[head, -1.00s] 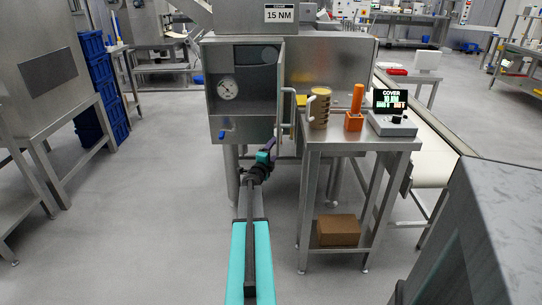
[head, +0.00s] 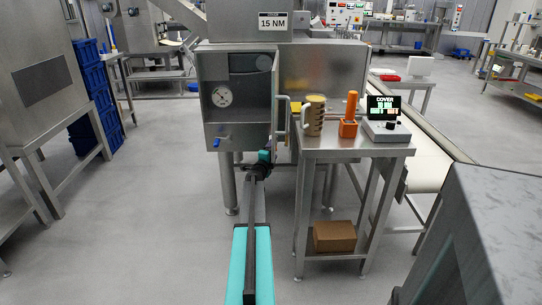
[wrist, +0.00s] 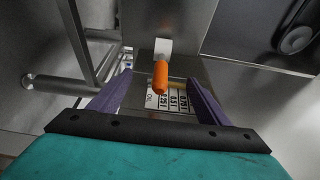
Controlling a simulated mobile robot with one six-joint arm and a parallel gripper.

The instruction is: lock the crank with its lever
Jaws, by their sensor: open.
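In the wrist view an orange grip (wrist: 161,78) sticks out toward me from a pale block on a steel surface. It looks like the lever's handle, but I cannot tell it from the crank's, and no other part of the crank is clear. My gripper (wrist: 158,86) is open, with a purple finger on each side of the grip in the picture. I see no contact, and the depth between them is unclear. In the head view my gripper (head: 271,141) is in front of the steel machine (head: 236,128), with its fingers mostly edge-on. The orange grip is not discernible there.
A white printed scale plate (wrist: 172,99) lies beyond my fingers. A grey bar handle (wrist: 55,85) is close on the left. Floor to the left is clear.

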